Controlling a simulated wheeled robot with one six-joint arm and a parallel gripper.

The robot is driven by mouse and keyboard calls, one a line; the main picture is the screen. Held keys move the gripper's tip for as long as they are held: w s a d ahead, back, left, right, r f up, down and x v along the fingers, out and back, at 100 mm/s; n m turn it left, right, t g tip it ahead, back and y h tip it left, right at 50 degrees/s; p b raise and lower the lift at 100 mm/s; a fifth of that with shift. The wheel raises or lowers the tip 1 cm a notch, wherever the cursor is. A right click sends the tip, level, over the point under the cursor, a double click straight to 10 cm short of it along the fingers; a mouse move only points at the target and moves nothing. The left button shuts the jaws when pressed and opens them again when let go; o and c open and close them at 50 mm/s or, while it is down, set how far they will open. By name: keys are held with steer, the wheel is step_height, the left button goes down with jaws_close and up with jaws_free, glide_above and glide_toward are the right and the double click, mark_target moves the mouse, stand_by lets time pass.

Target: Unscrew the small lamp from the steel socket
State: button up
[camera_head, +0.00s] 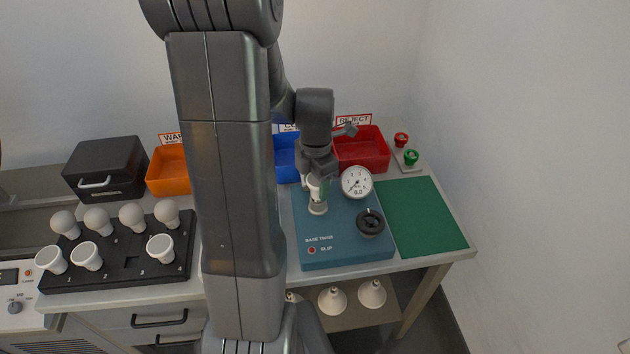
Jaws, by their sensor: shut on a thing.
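The steel socket (317,208) stands on top of a teal box (346,248) at the centre right. A small pale lamp (316,187) is upright at the socket, directly above it. My gripper (318,178) points down over the socket and is shut on the lamp. The gripper and wrist cover most of the lamp's upper part. I cannot tell how far the lamp's base sits in the socket.
The teal box carries a gauge (356,182) and a black knob (370,222). Orange (167,171), blue (287,158) and red bins (361,150) stand behind. A black rack (120,262) holds several white bulbs. A green mat (420,215) is bare. My arm blocks the middle.

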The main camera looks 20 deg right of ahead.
steer(key=n, duration=0.3)
steer(key=shift+s, duration=0.2)
steer(key=o, duration=0.9)
steer(key=shift+c, duration=0.2)
steer(key=m, duration=0.5)
steer(key=shift+w, duration=0.2)
steer(key=m, duration=0.5)
steer(key=shift+w+d+m, duration=0.1)
steer(key=shift+w+m, duration=0.1)
steer(key=shift+m, duration=0.2)
steer(key=m, duration=0.6)
steer(key=shift+w+d, duration=0.1)
steer(key=shift+w, duration=0.05)
steer(key=m, duration=0.6)
steer(key=shift+w+d, duration=0.1)
steer(key=shift+w, duration=0.05)
